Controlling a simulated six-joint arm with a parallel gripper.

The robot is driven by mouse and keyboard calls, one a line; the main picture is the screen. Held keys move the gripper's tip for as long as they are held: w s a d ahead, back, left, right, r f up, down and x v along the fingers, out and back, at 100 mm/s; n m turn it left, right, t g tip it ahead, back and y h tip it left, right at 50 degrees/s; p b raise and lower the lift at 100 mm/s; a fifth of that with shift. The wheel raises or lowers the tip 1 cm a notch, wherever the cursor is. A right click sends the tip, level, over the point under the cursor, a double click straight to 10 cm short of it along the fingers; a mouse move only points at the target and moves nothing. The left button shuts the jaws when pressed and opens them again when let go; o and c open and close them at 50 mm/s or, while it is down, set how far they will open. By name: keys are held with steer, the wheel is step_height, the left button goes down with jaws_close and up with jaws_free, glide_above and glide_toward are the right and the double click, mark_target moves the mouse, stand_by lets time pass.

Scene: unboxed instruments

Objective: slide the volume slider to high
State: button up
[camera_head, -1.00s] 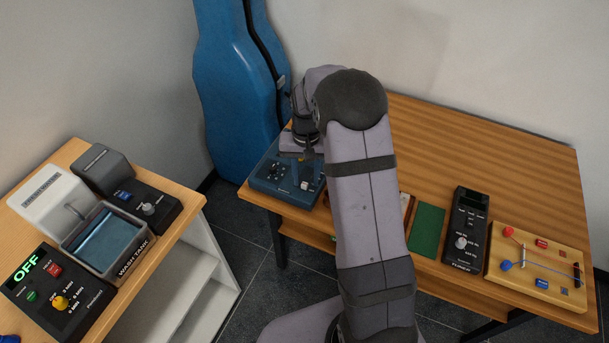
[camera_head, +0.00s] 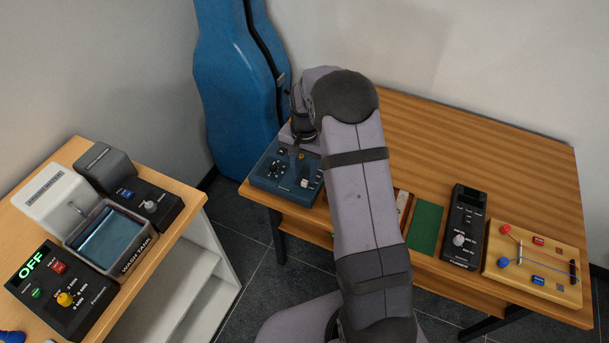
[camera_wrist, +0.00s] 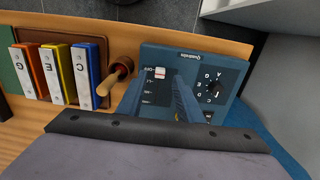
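The blue instrument box (camera_head: 270,185) stands at the left front corner of the wooden table; it also fills the middle of the wrist view (camera_wrist: 212,68). Its slider has a white and red cap (camera_wrist: 160,72), at the end of its track beside the small OFF label. The other labels run from there toward my gripper and are hard to read. The white cap also shows in the head view (camera_head: 304,183). My gripper (camera_wrist: 158,88) is over the box, its two fingers apart, one each side of the slider area. Contact with the cap cannot be told. My arm hides much of the gripper in the head view.
A wooden-handled item (camera_wrist: 116,76) and coloured bars (camera_wrist: 57,72) lie close by. A blue case (camera_head: 238,90) stands behind the table.

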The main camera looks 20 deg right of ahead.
mark_target(305, 181)
steer(key=shift+f+p, duration=0.4)
steer(key=shift+f, duration=1.3)
steer(key=shift+c, duration=0.4)
jaws_close()
